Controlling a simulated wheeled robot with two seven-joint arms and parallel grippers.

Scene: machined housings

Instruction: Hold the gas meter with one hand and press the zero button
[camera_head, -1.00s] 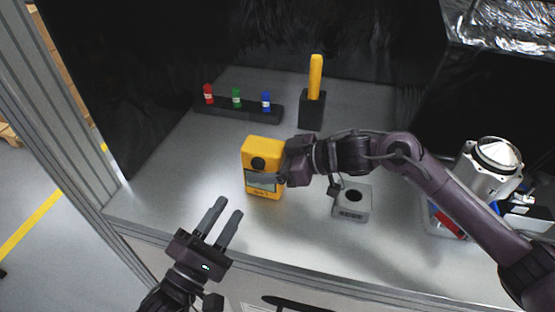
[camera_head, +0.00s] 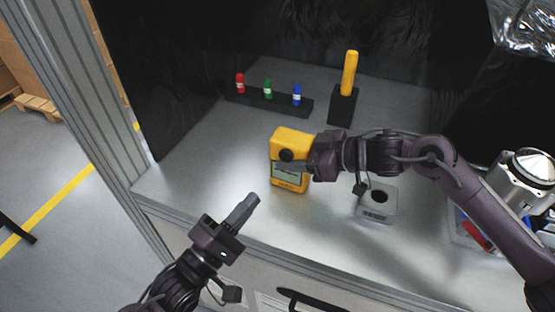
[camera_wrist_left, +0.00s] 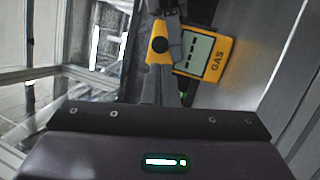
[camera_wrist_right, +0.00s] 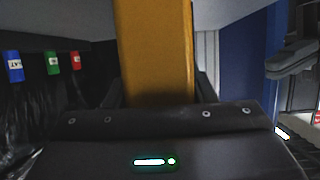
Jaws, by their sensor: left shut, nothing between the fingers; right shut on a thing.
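The yellow gas meter (camera_head: 290,181) stands upright on the grey bench, with a dark round part near its top and a grey screen (camera_head: 286,169) below. It also shows in the left wrist view (camera_wrist_left: 218,69), where the fingers cover part of it. My right gripper (camera_head: 300,160) is shut on the meter from the right side; its yellow body (camera_wrist_right: 153,50) fills the space between the fingers in the right wrist view. My left gripper (camera_head: 246,204) is shut and empty, in front of the meter and apart from it, near the bench's front edge. I cannot make out the zero button.
A black rack (camera_head: 268,103) with red, green and blue small cylinders stands behind the meter. A yellow stick stands in a black block (camera_head: 343,104). A grey block with a round hole (camera_head: 376,205) lies right of the meter, under my right arm. A silver machine part (camera_head: 524,178) stands far right.

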